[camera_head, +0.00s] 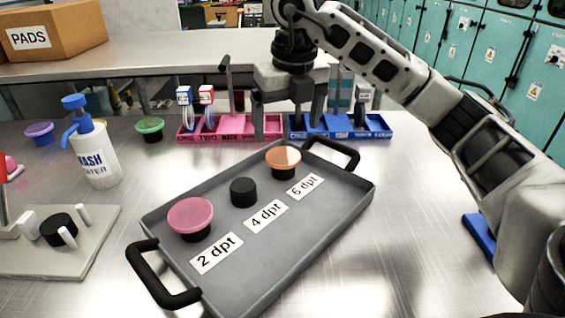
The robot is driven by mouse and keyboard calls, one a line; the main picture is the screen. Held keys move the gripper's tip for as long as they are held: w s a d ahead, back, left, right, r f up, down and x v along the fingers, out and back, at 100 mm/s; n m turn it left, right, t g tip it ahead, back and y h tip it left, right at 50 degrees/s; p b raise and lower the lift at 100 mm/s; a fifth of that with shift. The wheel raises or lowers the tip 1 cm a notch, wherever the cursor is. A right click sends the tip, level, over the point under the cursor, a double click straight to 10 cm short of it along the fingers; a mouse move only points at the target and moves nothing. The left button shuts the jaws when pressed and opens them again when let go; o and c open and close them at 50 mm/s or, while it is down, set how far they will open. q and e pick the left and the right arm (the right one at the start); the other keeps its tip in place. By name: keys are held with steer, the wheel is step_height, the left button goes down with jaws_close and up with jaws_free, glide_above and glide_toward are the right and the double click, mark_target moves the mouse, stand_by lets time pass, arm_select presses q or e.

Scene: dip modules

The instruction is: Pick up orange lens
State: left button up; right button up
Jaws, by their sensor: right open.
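The orange lens (284,155) is a round disc on a short black stand beside the "6 dpt" label, near the far end of the grey tray (270,283). My right gripper (285,133) is open, with its fingers pointing down. In the picture it shows just above and behind the orange lens, and I see no contact with it. I cannot tell the exact height of the fingertips. My left gripper is out of view.
A pink lens (190,213) sits on a stand by "2 dpt". A bare black stand (243,192) is by "4 dpt". Pink (222,133) and blue (375,132) racks stand behind the tray. A wash bottle (96,155) and a grey fixture (90,253) are at left.

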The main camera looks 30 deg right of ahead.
mark_target(283, 155)
steer(key=f, duration=0.3)
steer(key=w+f, duration=0.1)
steer(key=f, duration=0.2)
steer(key=shift+w+f, duration=0.15)
steer(key=c, duration=1.1)
